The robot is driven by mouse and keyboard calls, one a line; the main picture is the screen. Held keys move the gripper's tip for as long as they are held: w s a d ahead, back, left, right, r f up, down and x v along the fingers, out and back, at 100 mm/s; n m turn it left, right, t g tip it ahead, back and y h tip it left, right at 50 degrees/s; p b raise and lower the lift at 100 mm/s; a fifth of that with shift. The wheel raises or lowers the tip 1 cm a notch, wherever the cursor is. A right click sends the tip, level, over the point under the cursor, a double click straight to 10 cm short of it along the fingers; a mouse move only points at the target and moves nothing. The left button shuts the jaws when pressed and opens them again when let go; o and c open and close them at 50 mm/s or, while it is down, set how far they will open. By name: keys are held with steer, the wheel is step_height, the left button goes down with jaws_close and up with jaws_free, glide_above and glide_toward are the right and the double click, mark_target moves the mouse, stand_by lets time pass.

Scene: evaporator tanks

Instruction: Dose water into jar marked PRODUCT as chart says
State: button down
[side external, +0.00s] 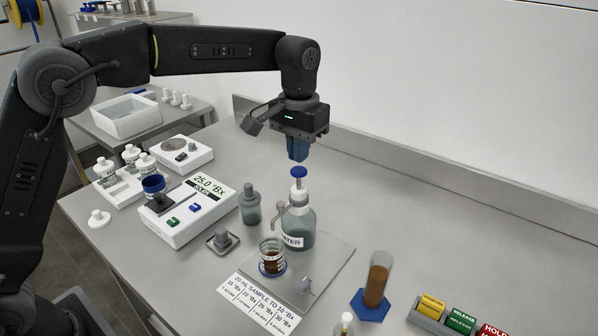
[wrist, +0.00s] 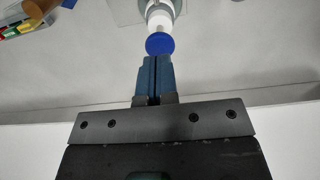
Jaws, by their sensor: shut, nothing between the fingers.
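My gripper (side external: 297,158) is shut and empty, pointing down just above the blue pump knob (side external: 298,172) of the water bottle (side external: 300,228). In the wrist view the shut blue fingers (wrist: 155,62) appear just below the knob (wrist: 160,44); contact cannot be told. The bottle's spout (side external: 279,212) reaches over a small glass jar (side external: 271,250) with brown liquid; its label is unreadable. The chart (side external: 262,306) reads "20 mL sample to 10 °Bx" with columns 15, 20, 25 and 30; its smaller stroke line is hard to read. The meter (side external: 205,210) shows 25.0 °Bx.
Coloured blocks (side external: 463,322) lie front right. The back-right bench is clear.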

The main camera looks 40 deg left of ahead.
mark_target(299, 170)
steer(key=shift+f, duration=0.1)
stand_by(0.3)
steer(key=shift+f, duration=2.55)
steer(key=shift+r, duration=2.7)
steer(key=shift+f, duration=2.7)
steer(key=shift+r, duration=0.15)
steer(key=shift+r, duration=2.55)
